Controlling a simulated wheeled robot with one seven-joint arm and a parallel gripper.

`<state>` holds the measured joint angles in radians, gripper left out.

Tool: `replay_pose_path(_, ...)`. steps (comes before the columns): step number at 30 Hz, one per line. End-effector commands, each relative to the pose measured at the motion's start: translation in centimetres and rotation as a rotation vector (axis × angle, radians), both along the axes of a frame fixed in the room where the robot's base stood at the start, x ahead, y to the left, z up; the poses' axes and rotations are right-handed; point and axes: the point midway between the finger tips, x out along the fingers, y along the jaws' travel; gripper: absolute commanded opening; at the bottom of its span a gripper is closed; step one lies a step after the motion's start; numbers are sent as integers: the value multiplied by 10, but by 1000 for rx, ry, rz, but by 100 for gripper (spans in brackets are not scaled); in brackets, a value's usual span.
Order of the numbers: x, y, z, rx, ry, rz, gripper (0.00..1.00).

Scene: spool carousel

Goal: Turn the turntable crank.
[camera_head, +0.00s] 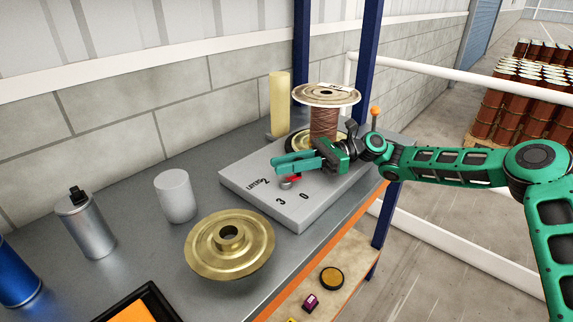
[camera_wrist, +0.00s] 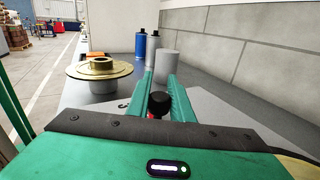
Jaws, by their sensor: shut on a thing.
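The crank (camera_wrist: 154,128) shows in the wrist view as a dark knob with red below it, between my gripper's fingers. In the head view a bit of the crank's red part (camera_head: 293,179) shows under the fingers, beside a small grey hub (camera_head: 286,184). My gripper (camera_head: 283,164) is shut on the knob, low over the light grey base plate (camera_head: 265,204). My green fingers (camera_wrist: 166,88) reach forward in the wrist view. Behind the gripper, a spool of copper-brown wire (camera_head: 323,124) stands upright on the turntable, which my gripper partly hides.
A brass flanged disc (camera_head: 206,257) lies in front of the plate. A white cylinder (camera_head: 176,197), a grey spray can (camera_head: 88,228) and a blue can (camera_head: 14,275) stand to the left. A yellow cylinder (camera_head: 279,104) and blue posts (camera_head: 367,60) stand behind.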

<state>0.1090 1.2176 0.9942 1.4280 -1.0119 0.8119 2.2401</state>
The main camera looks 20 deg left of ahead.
Motion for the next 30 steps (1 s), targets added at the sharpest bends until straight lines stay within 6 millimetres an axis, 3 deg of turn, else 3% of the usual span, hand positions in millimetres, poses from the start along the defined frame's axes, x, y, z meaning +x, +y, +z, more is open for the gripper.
replay_pose_path(17,3,-1,-1,-3,0,24,0)
replay_pose_path(18,3,-1,-1,-2,1,24,22)
replay_pose_path(20,2,0,-1,-2,1,25,37)
replay_pose_path(30,2,-1,0,0,0,28,39)
